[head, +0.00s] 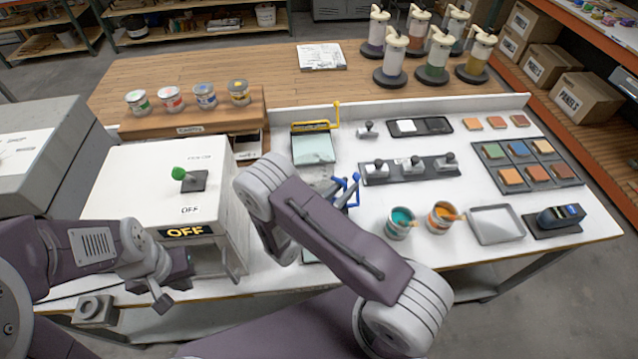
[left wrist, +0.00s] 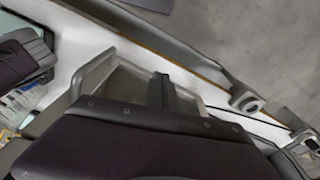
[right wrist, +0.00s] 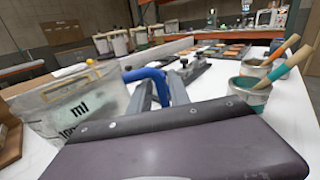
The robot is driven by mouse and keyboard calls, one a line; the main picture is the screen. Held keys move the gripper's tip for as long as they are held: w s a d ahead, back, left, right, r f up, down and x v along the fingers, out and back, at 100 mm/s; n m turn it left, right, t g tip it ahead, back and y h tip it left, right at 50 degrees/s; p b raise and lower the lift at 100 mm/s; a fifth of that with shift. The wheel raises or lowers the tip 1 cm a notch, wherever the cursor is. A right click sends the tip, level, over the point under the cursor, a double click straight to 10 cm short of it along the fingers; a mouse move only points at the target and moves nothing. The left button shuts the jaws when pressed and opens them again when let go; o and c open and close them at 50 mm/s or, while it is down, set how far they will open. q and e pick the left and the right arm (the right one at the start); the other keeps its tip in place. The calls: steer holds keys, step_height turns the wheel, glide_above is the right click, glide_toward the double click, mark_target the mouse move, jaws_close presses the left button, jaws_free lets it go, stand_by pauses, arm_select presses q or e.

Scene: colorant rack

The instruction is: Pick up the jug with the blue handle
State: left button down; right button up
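The jug with the blue handle (right wrist: 75,105) is clear with "ml" markings and fills the left of the right wrist view. Its blue handle (right wrist: 148,76) passes between the fingers of my right gripper (right wrist: 162,92); I cannot tell if they press on it. In the head view the blue handle (head: 346,191) shows just past my right arm, which hides much of the jug. A jug with a yellow handle (head: 313,146) stands behind it. My left gripper (left wrist: 162,92) looks shut and empty, low in front of the white cabinet.
The white cabinet (head: 125,185) marked OFF stands on the left. Open teal (head: 400,223) and orange (head: 441,217) paint cans with brushes stand right of the blue handle, beside a grey tray (head: 496,224). A block of levers (head: 410,168) lies behind them.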

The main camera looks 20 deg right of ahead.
steer(key=shift+s+a, duration=0.1)
jaws_close()
